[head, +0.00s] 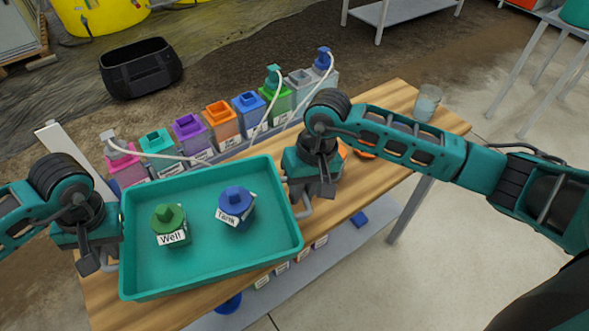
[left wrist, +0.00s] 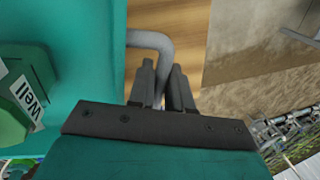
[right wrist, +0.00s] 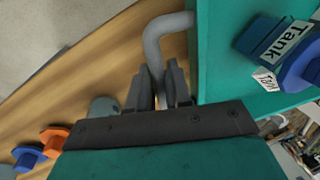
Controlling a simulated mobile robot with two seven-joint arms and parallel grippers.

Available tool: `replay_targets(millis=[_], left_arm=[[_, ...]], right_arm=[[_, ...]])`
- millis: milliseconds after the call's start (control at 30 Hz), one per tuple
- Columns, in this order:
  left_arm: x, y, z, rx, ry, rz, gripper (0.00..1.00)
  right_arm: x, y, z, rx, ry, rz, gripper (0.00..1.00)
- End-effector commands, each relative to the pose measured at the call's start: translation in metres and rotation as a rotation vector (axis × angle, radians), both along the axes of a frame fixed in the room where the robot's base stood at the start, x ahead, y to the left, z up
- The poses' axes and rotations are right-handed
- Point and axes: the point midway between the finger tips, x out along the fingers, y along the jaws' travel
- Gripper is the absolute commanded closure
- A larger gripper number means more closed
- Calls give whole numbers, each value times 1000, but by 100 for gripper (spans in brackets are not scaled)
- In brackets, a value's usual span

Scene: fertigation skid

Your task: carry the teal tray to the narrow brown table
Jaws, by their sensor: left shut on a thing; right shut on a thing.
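The teal tray (head: 205,262) is in the head view, over the left part of a wooden-topped table (head: 385,180). It holds a green-capped block labelled "Well" (head: 170,228) and a blue-capped block labelled "Tank" (head: 236,207). My left gripper (head: 100,262) is shut on the grey handle at the tray's left side; the handle shows between the fingers in the left wrist view (left wrist: 162,88). My right gripper (head: 308,195) is shut on the grey handle at the tray's right side, also seen in the right wrist view (right wrist: 158,85). I cannot tell whether the tray touches the tabletop.
A row of coloured bottles, including a purple one (head: 190,132) and an orange one (head: 221,122), lines the table's far side. White tubes run from some caps. A clear cup (head: 427,103) stands at the right end. A black bin (head: 140,68) is on the floor behind.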

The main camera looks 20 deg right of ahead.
Motion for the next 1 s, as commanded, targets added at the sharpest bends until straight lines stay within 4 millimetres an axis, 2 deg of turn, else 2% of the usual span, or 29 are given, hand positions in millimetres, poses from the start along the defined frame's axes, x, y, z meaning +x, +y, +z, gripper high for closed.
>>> replay_targets(millis=[667,1000], left_arm=[[0,1,-1,2,0,2,100],[0,1,-13,2,0,2,100]], right_arm=[[0,-1,-1,-1,-1,-1,100],[0,-1,-13,-1,-1,-1,100]])
